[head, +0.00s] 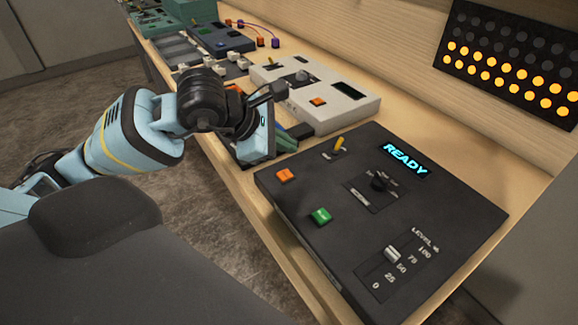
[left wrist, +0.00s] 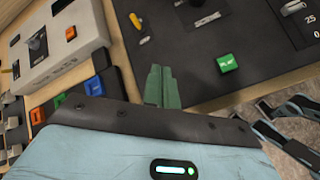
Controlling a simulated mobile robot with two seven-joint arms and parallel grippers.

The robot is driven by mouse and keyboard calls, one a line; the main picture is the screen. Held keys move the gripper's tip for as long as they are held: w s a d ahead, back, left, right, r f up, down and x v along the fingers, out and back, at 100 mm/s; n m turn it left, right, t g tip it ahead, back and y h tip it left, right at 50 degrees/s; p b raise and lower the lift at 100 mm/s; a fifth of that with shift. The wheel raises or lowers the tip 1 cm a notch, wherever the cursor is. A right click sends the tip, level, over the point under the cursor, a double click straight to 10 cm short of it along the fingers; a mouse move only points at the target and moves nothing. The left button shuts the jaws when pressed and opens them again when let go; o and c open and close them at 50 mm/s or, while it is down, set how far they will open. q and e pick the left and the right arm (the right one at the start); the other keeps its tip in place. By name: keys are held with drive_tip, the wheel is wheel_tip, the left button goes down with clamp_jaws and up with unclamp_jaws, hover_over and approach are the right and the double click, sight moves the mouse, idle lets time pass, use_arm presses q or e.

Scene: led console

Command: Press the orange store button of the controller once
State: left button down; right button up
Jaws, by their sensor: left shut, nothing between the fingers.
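The black controller (head: 335,240) lies at the right of the wooden bench, with a lit READY display (head: 404,160). Its orange button (head: 285,175) is at the near left corner, with a green button (head: 321,215) to its right and a yellow toggle (head: 339,145) behind. My left gripper (head: 288,142) is shut and empty, beyond the orange button in the head view. In the left wrist view its green fingers (left wrist: 161,72) point at the controller, left of the green button (left wrist: 226,63). The orange button does not show there; the fingers seem to cover it. My right gripper is not in view.
A pale console (head: 335,112) with its own orange button (head: 317,102) stands behind the controller. A knob (head: 378,183) and a slider (head: 392,254) stick up from the controller. An LED panel (head: 510,65) hangs at the upper right. More devices stand farther back.

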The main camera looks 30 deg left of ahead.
sight(280, 177)
use_arm(q)
drive_tip(key=shift+w+a+r+t+y, duration=0.2)
drive_tip(key=shift+w+a+r+y, duration=0.15)
drive_tip(key=shift+a, duration=0.25)
drive_tip(key=shift+w+a+r+t+y, duration=0.25)
drive_tip(key=shift+a+r+y, duration=0.15)
drive_tip(key=shift+a, duration=0.2)
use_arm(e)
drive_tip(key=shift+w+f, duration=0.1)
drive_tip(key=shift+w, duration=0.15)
use_arm(q)
drive_tip(key=shift+f, duration=0.1)
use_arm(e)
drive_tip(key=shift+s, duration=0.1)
